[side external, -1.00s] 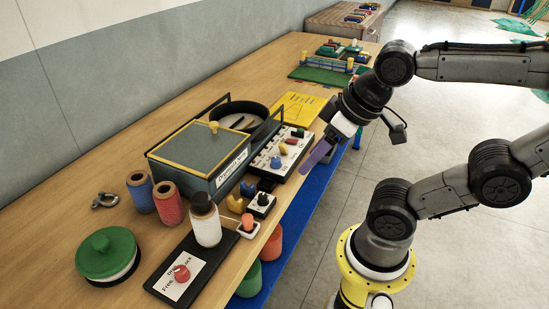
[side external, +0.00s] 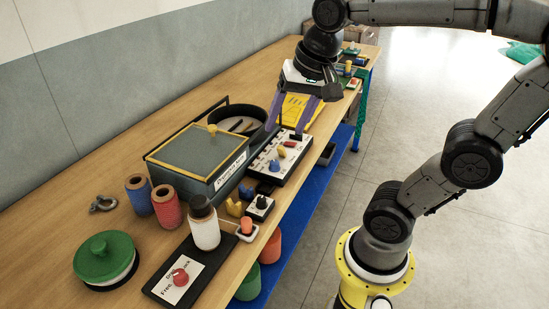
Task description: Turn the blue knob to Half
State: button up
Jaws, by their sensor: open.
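A white panel (side external: 267,158) in a dark frame lies near the front edge of the bench, with a row of coloured knobs. The blue knob (side external: 275,166) is at its near end, with a yellow knob (side external: 282,153) and a red knob (side external: 292,144) farther along. The setting labels are too small to read. My gripper (side external: 287,126) points down with its purple fingers apart. It is empty, above the far end of the panel and apart from the blue knob.
A grey lidded box (side external: 200,155) and a round black pan (side external: 238,112) stand left of the panel. A small black switch box (side external: 260,208), a white-bodied bottle (side external: 205,228) and thread spools (side external: 167,204) are nearer. A yellow sheet (side external: 293,108) lies behind my fingers.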

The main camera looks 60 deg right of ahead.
jog(key=w+d+f+m+g, duration=0.2)
jog(key=w+d+m, duration=0.3)
jog(key=w+d, duration=0.2)
jog(key=m+g, duration=0.2)
jog(key=m, duration=0.1)
send_over(274, 161)
notch_tip(274, 161, down, 6)
notch_tip(274, 161, down, 13)
jog(key=shift+s+r, duration=0.1)
grip_shut()
